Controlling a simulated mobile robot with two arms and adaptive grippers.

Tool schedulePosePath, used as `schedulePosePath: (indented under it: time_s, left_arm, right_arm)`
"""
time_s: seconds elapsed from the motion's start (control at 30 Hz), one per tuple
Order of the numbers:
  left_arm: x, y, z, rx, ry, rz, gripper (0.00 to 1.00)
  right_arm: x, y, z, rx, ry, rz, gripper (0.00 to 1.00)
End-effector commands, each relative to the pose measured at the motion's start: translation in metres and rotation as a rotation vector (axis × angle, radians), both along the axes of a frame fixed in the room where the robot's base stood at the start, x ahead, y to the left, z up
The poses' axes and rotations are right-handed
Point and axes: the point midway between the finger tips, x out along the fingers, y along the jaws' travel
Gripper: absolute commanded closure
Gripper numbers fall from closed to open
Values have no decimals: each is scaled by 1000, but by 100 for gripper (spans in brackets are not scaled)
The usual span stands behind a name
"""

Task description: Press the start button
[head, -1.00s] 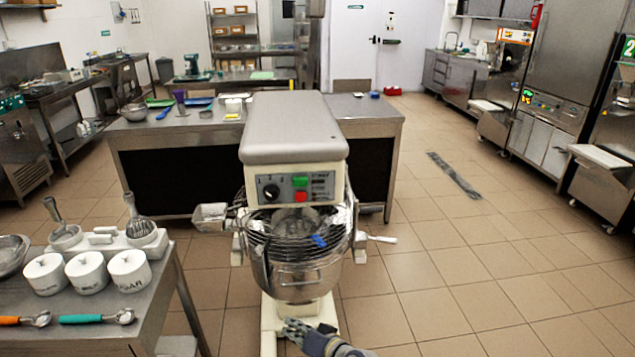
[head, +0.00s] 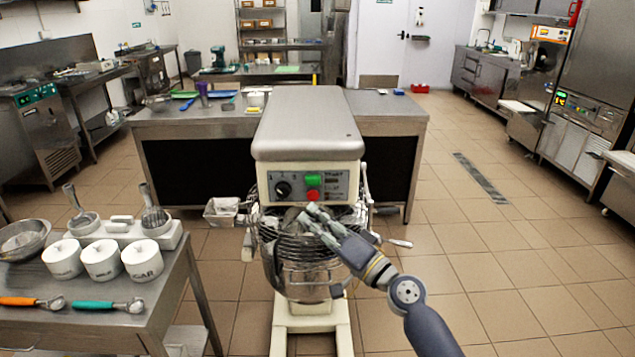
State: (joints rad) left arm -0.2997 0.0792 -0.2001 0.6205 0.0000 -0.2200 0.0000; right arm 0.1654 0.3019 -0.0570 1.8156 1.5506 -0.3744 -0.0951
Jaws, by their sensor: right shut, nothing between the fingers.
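The start button is most likely the green button (head: 314,181) on the front panel of the large floor mixer (head: 305,130). A red button (head: 313,194) sits just below it and a black dial (head: 283,189) to its left. My right gripper (head: 312,214) is shut and empty. In the picture its fingertips lie just below the red button, in front of the mixer's bowl guard (head: 270,225). I cannot tell how far they are from the panel. The gripper covers part of the guard and bowl. My left gripper is not in view.
A steel table (head: 130,318) at the left holds white canisters (head: 101,260), scoops and a metal bowl (head: 22,240). A steel counter (head: 165,128) stands behind the mixer. Tiled floor (head: 510,270) is free at the right.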

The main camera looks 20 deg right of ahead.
Motion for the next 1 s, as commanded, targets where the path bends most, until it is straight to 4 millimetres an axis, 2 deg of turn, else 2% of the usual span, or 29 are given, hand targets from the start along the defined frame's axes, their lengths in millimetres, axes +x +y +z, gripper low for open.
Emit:
schedulePosePath:
  time_s: [0.37, 0.8, 1.0]
  left_arm:
    - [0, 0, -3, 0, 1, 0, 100]
    - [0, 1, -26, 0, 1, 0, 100]
    - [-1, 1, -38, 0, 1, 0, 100]
  right_arm:
    - [8, -3, -2, -2, 2, -2, 100]
    - [64, -19, -5, -2, 0, -2, 100]
    - [80, -23, -4, -2, 1, -1, 100]
